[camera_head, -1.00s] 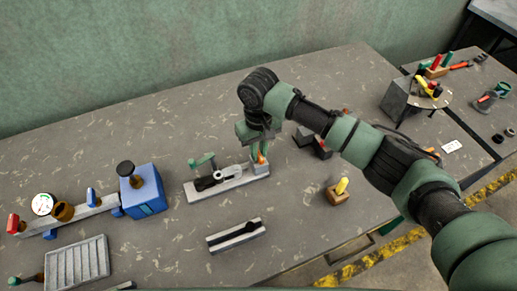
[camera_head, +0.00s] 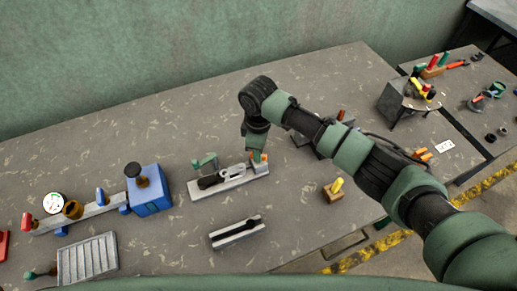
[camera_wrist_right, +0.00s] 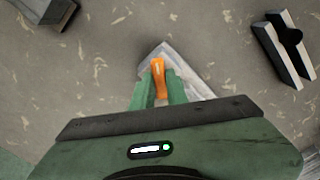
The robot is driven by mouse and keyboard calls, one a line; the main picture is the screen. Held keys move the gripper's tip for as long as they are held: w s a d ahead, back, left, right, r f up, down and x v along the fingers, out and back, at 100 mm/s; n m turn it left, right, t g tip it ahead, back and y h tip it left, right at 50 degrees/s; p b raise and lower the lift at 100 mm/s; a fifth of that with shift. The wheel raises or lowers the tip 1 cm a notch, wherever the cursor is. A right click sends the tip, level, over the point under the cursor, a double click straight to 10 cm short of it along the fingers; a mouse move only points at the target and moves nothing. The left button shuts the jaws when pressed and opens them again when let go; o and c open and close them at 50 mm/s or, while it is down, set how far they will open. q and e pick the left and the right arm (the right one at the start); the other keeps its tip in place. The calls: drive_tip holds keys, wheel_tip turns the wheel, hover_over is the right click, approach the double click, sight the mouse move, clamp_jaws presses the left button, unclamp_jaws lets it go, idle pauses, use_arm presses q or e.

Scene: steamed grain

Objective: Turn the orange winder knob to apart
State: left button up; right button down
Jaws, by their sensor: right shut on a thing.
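The orange winder knob (camera_wrist_right: 157,72) stands upright between the two green fingers of my right gripper (camera_wrist_right: 158,90) in the right wrist view. The fingers are shut on it. In the head view, my right gripper (camera_head: 257,150) reaches down to the right end of a pale grey fixture (camera_head: 205,190), where a little orange shows beside the fingers. The fixture carries a dark and light grey mechanism and a green post with an arm on its left part. The gripper partly hides the knob in the head view. My left gripper is not in view.
A blue box (camera_head: 151,192) with a dark knob stands left on a rail. A grey slotted block (camera_head: 238,234) lies in front of the fixture. A yellow peg in a wooden block (camera_head: 335,192) stands to the right. A ribbed grey tray (camera_head: 88,258) lies front left.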

drive_tip(key=n, duration=0.3)
drive_tip(key=shift+r+n, duration=0.1)
drive_tip(key=shift+n, duration=1.9)
drive_tip(key=c, duration=1.4)
unclamp_jaws()
wheel_tip(320, 180, up, 7)
drive_tip(key=shift+f+b, duration=0.2)
drive_tip(key=shift+b, duration=0.6)
drive_tip(key=shift+r, duration=0.6)
